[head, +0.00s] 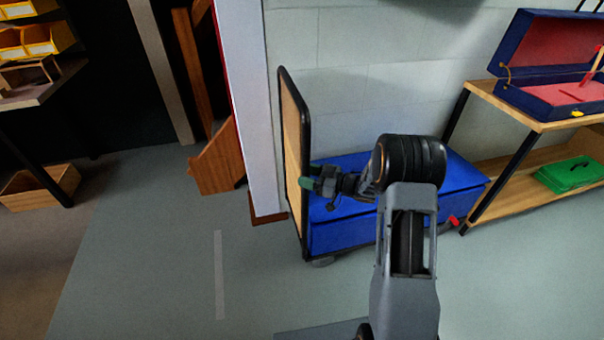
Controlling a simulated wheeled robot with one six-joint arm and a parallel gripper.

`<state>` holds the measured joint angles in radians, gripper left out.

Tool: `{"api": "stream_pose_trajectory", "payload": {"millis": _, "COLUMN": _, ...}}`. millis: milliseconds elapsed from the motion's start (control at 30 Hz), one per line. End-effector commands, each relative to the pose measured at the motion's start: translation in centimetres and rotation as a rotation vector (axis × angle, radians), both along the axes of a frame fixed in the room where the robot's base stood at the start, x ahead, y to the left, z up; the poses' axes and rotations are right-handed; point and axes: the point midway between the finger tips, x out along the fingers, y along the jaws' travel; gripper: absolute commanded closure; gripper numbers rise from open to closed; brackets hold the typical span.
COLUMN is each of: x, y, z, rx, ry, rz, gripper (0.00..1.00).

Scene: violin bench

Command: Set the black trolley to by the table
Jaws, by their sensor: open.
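The black trolley (306,135) stands against the pale wall, with a black tubular end frame around a wooden panel. A large blue box-like body (345,232) fills its deck, and a caster shows at its lower front. My gripper (307,178) is open, its green fingertips at the right upright of the end frame, about halfway up. I cannot tell whether the fingers are around the upright or only beside it. My arm hides part of the blue body. A wooden table (545,121) with black legs stands right of the trolley, close to its right end.
An open blue case (545,97) with a red lining lies on the table, and a green case (569,175) on its lower shelf. A wall end with wooden pieces (218,160) stands left of the trolley. Grey floor (150,255) is clear at front left; yellow bins (38,38) sit far left.

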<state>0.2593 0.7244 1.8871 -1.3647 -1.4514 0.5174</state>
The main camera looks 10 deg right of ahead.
Motion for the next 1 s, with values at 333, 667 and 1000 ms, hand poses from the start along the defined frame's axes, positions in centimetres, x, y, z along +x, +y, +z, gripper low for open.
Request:
{"api": "stream_pose_trajectory", "payload": {"millis": 333, "x": -3.4, "y": -6.5, "z": 0.2, "rx": 0.000, "ry": 0.001, "rz": -0.007, "gripper": 0.47}}
{"api": "stream_pose_trajectory", "payload": {"millis": 667, "x": -5.3, "y": -9.8, "z": 0.1, "rx": 0.001, "ry": 0.000, "rz": -0.003, "gripper": 0.47}}
{"api": "stream_pose_trajectory", "payload": {"millis": 1000, "x": -5.5, "y": -10.3, "z": 0.0, "rx": 0.000, "ry": 0.000, "rz": -0.002, "gripper": 0.47}}
